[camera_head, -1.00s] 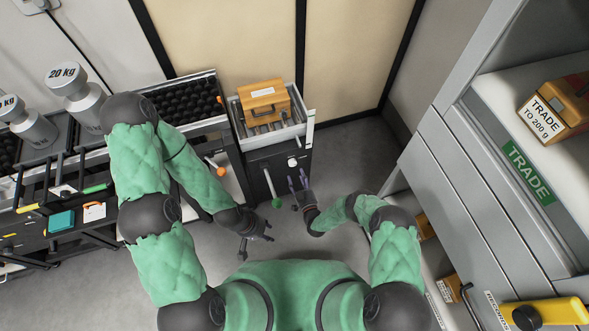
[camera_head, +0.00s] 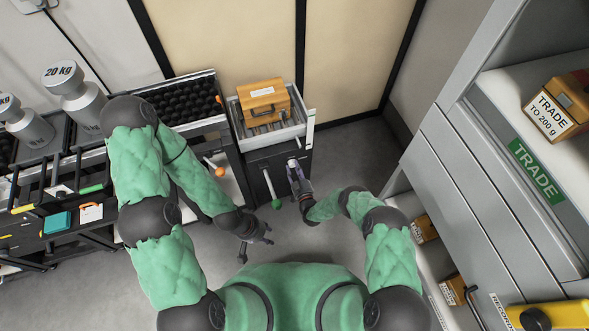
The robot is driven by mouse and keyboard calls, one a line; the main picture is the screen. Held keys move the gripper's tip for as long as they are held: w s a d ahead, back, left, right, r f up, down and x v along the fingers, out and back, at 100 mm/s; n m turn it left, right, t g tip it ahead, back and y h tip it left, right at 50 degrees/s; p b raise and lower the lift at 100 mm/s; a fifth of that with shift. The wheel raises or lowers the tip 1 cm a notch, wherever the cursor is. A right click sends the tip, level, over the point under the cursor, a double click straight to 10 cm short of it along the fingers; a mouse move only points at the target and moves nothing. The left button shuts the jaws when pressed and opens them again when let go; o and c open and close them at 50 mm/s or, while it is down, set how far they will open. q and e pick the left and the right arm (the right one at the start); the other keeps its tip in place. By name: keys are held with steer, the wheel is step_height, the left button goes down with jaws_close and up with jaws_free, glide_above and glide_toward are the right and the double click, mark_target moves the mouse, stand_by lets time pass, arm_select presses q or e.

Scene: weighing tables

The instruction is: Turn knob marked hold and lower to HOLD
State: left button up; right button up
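A small white knob (camera_head: 292,162) shows on the dark front of the cabinet (camera_head: 262,165) under the open drawer; its marking is too small to read. My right gripper (camera_head: 294,171) is at this knob, its fingers overlapping it in view. I cannot tell whether the fingers touch it or have shut on it. My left gripper (camera_head: 257,251) hangs open and empty over the floor, lower left of the right one. A lever with a green ball end (camera_head: 277,203) stands out from the same cabinet, between the two grippers.
A wooden box (camera_head: 265,100) sits in the open drawer (camera_head: 305,128) above the knob. An orange-ended lever (camera_head: 220,172) is to the left. Grey shelving (camera_head: 470,190) stands at the right. The floor (camera_head: 350,150) right of the cabinet is clear.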

steer(key=shift+r+n, duration=0.1)
steer(key=shift+n, duration=0.4)
steer(key=n, duration=0.8)
steer(key=shift+a, duration=0.15)
steer(key=n, duration=0.4)
steer(key=shift+n, duration=0.4)
steer(key=shift+a+n, duration=0.1)
steer(key=shift+n, duration=2)
steer(key=o, duration=1.1)
steer(key=shift+o, duration=0.2)
